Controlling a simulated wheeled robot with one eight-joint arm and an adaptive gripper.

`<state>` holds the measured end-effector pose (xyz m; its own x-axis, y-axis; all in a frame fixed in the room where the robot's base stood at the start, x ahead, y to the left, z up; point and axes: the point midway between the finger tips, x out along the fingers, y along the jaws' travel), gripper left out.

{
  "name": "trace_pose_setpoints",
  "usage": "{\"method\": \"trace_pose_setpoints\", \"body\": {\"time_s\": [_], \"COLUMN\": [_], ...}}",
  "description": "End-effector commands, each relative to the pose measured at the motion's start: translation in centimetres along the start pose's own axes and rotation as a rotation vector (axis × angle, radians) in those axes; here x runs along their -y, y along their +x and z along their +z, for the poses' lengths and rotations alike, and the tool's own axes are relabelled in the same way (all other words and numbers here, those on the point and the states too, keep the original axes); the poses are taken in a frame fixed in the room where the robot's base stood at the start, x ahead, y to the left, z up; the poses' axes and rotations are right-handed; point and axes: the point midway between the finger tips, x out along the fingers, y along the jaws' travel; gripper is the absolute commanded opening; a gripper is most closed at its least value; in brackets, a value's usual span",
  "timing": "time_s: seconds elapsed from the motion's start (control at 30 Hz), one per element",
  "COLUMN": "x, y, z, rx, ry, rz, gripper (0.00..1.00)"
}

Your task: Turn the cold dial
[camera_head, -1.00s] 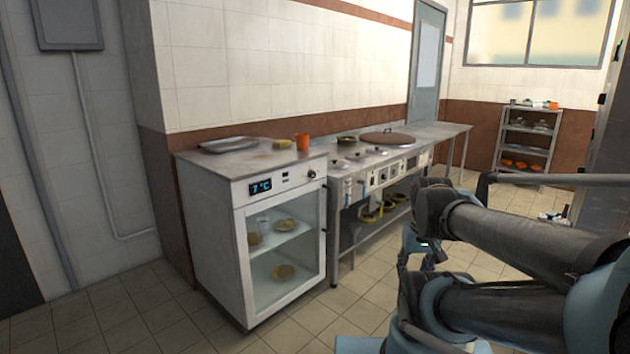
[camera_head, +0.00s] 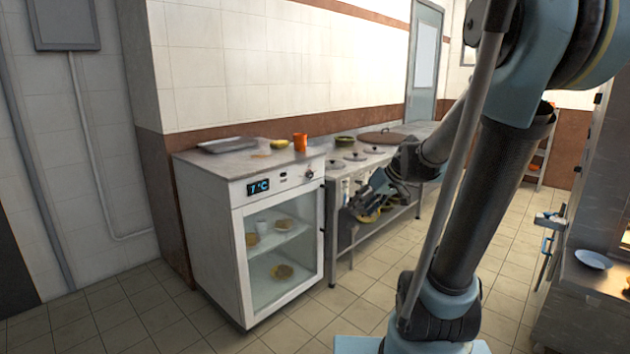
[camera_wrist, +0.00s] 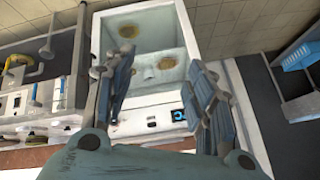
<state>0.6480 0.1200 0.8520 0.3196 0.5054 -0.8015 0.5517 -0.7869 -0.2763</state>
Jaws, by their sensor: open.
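The cold dial is a small dark knob (camera_head: 309,174) at the right end of the control panel on a white glass-door fridge (camera_head: 208,232). A blue-lit display (camera_head: 258,187) with a °C reading is at the panel's left. My gripper (camera_head: 362,200) is to the right of the fridge in the head view, apart from the dial and empty. In the wrist view its fingers (camera_wrist: 160,66) are spread, with the fridge seen upside down between and beyond them. The display (camera_wrist: 178,115) shows there near the right finger. I cannot make out the dial in that view.
A tray (camera_head: 227,145), a yellow-green item (camera_head: 279,144) and an orange cup (camera_head: 300,142) stand on the fridge top. A steel counter with pot lids (camera_head: 355,157) adjoins it on the right. The floor (camera_head: 300,328) before the fridge is clear. A blue plate (camera_head: 593,259) lies far right.

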Motion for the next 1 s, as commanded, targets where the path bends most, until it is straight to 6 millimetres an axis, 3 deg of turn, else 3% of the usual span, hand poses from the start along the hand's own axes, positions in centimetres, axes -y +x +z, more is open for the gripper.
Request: {"method": "trace_pose_setpoints", "body": {"time_s": [0.1, 0.5, 0.8, 1.0], "x": [-0.9, -4.3, -7.9, -10.7], "y": [1.3, 5.9, 9.9, 12.8], "z": [-3.7, -14.0, -20.1, -23.2], "rx": [-0.061, -0.293, -0.487, -0.620], "ry": [-0.057, -0.246, -0.370, -0.443], "rz": [-0.046, -0.160, -0.199, -0.203], "gripper": [0.50, 0.50, 0.50, 0.50]}}
